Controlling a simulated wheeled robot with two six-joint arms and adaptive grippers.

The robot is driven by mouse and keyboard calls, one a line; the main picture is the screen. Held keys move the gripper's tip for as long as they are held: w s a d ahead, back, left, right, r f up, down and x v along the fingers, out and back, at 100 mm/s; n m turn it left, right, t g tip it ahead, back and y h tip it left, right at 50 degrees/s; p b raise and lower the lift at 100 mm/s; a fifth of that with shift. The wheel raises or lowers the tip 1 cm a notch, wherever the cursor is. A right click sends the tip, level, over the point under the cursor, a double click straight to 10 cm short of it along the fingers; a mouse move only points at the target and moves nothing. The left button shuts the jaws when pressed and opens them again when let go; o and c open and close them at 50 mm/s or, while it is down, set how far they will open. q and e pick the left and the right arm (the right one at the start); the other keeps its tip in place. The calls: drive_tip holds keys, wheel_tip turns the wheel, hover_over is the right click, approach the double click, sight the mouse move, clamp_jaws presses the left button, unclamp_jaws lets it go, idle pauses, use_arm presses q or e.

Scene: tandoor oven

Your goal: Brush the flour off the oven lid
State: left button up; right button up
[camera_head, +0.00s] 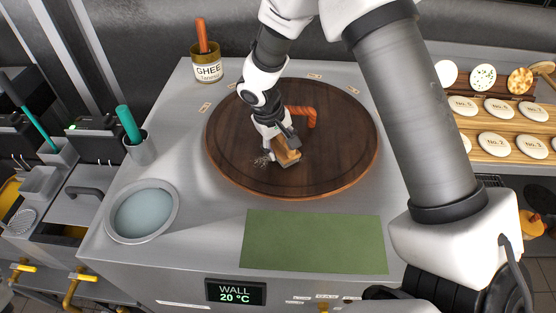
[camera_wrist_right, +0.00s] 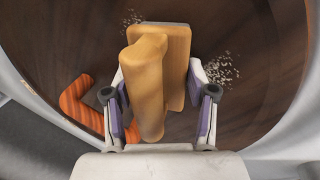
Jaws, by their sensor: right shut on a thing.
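The oven lid (camera_head: 340,165) is a round dark wooden disc with an orange-brown handle (camera_head: 311,114), lying on the steel counter. My right gripper (camera_head: 282,147) is over the lid's middle, shut on a wooden brush (camera_head: 287,158). The right wrist view shows the brush (camera_wrist_right: 152,85) between the two purple-padded fingers (camera_wrist_right: 163,115), low over the lid; whether its underside touches the wood is hidden. Pale flour specks (camera_head: 263,160) lie left of the brush in the head view. The right wrist view shows flour patches (camera_wrist_right: 222,71) on both sides of the brush. My left gripper is not in view.
A green mat (camera_head: 314,241) lies in front of the lid. A round bowl of pale blue liquid (camera_head: 143,212) stands at the front left. A ghee jar (camera_head: 207,66) stands behind, and a cup with a green-handled tool (camera_head: 138,146) is at the left.

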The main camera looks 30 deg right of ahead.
sight(262, 154)
drive_tip(key=shift+w+a+r+p, duration=0.15)
drive_tip(key=shift+w+a+p, duration=0.15)
drive_tip(key=shift+a+p, duration=0.15)
drive_tip(key=w+a+p, duration=0.2)
drive_tip(key=a, duration=0.1)
drive_tip(key=shift+w, duration=0.25)
drive_tip(key=shift+f, duration=0.2)
